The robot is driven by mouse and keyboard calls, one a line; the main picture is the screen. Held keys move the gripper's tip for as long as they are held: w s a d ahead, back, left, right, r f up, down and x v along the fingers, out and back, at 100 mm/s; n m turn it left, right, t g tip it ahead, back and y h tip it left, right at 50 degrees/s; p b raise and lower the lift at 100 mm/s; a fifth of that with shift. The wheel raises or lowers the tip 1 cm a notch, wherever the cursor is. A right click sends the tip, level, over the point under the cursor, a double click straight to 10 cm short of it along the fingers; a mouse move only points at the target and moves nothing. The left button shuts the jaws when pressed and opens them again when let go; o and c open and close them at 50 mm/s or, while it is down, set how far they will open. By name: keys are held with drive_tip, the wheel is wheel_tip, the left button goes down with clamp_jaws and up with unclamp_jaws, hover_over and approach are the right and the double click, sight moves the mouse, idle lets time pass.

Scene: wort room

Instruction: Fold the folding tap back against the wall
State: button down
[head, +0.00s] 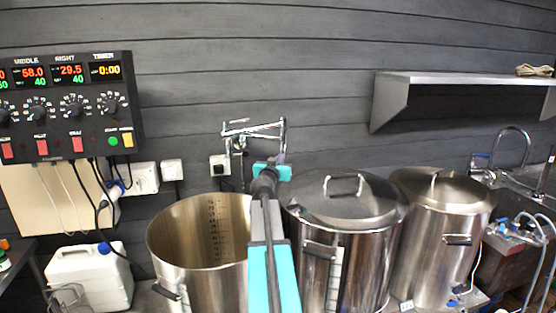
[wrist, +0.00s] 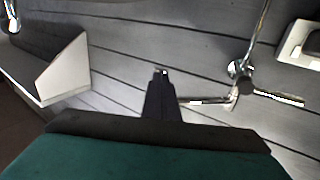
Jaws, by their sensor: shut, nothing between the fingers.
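The folding tap (head: 255,130) is a jointed chrome pipe on the grey plank wall, above and behind the open pot. Its arms reach to the right in the head view, with the end close to my gripper (head: 281,158). In the wrist view the tap (wrist: 240,88) is right of my gripper (wrist: 161,75), and one chrome bar runs up to the dark fingers. The fingers are shut with nothing between them. I cannot tell whether they touch the tap. My arm hides part of the space below the tap in the head view.
An open steel pot (head: 190,240) stands left of my arm; lidded pots (head: 345,220) and (head: 445,225) stand right. A control panel (head: 70,105) is on the left wall, a shelf (head: 455,78) on the right. Sockets (head: 219,165) sit below the tap. The wall above is clear.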

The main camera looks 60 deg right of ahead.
drive_tip(key=shift+w+d, duration=0.2)
drive_tip(key=shift+d, duration=0.3)
drive_tip(key=shift+a, duration=0.15)
drive_tip(key=shift+w+t, duration=0.3)
drive_tip(key=shift+w, duration=0.1)
